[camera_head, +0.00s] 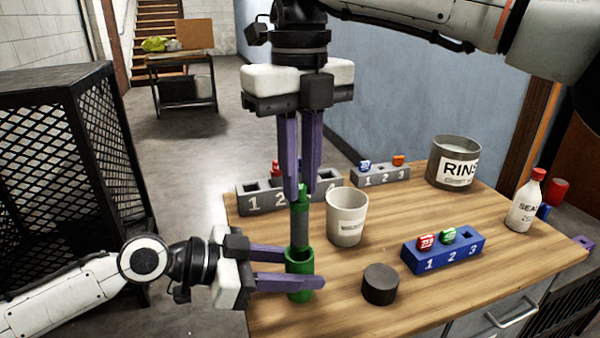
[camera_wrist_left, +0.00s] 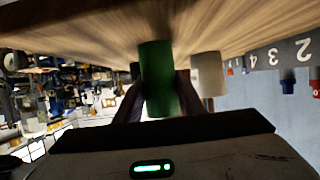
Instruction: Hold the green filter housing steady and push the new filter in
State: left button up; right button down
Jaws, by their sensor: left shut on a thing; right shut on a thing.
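The green filter housing (camera_head: 299,262) stands upright near the front left of the wooden table. My left gripper (camera_head: 318,284) is shut around it from the left; the housing (camera_wrist_left: 158,75) also shows between the fingers in the left wrist view. The new filter (camera_head: 300,226) is a grey cylinder with a green top. It is upright over the housing, its lower end at or in the housing's mouth; how deep I cannot tell. My right gripper (camera_head: 303,192) points down from above and is shut on the filter's green top.
On the table (camera_head: 345,312) are a light cup (camera_head: 347,217), a dark round puck (camera_head: 380,284), a blue numbered block (camera_head: 443,255), grey numbered blocks (camera_head: 254,203), a rinse tub (camera_head: 453,162) and a white bottle (camera_head: 524,203). A black mesh cabinet (camera_head: 70,170) stands left.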

aim_at(300, 232)
jog(key=shift+f, duration=5.05)
dwell(1.5)
jog(key=c, duration=1.3)
grip_release()
jog(key=shift+r, duration=0.1)
jog(key=shift+r, duration=3.45)
